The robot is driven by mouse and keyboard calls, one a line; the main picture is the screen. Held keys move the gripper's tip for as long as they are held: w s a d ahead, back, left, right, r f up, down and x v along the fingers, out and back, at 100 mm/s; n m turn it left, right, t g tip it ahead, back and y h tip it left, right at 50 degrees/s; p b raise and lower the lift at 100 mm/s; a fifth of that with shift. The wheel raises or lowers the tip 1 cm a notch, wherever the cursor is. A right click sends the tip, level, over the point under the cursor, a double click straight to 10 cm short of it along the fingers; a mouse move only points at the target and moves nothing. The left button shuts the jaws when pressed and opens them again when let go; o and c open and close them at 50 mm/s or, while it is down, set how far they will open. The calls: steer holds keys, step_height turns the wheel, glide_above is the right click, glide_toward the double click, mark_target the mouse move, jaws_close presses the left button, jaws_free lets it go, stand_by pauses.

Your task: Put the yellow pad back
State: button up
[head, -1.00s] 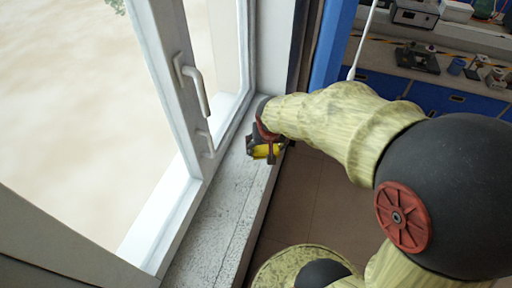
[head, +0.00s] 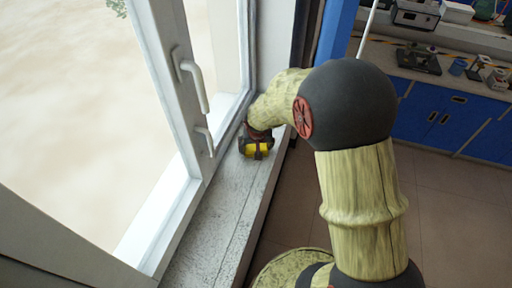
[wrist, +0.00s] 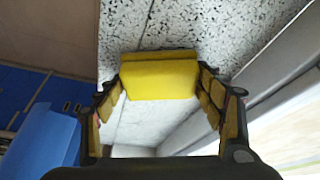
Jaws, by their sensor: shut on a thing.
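The yellow pad (wrist: 160,80) is a small block with a darker yellow strip along its top edge in the wrist view. My gripper (wrist: 165,92) is shut on it, with a finger at each side of it. In the head view the yellow pad (head: 256,149) shows at the end of my arm, over the speckled window sill (head: 212,222), and my gripper (head: 257,147) partly covers it. I cannot tell whether the pad touches the sill.
The window frame with a white handle (head: 194,84) stands close to the left of my gripper. A blue panel (head: 333,45) stands beyond the sill. A bench with blue cabinets (head: 440,118) is at the right. The near part of the sill is bare.

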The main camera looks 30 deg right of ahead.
steer(key=shift+f, duration=0.15)
steer(key=o, duration=1)
steer(key=shift+o, duration=0.6)
steer(key=shift+r, duration=0.35)
steer(key=s+a+r+n+t+p, duration=0.1)
steer(key=s+a+r, duration=0.3)
steer(key=s+r, duration=0.5)
steer(key=s+a+r+n+p, duration=0.1)
steer(key=s+a+r, duration=0.3)
steer(key=r, duration=0.9)
steer(key=s+a+r+n+y, duration=0.1)
steer(key=s+r, duration=0.1)
steer(key=s, duration=0.4)
steer(key=s+a+r+n, duration=0.1)
steer(key=s+a+r, duration=0.1)
steer(key=s, duration=0.5)
steer(key=shift+s+a+n+t+y, duration=0.15)
steer(key=shift+n+t+y, duration=0.15)
steer(key=shift+y, duration=0.1)
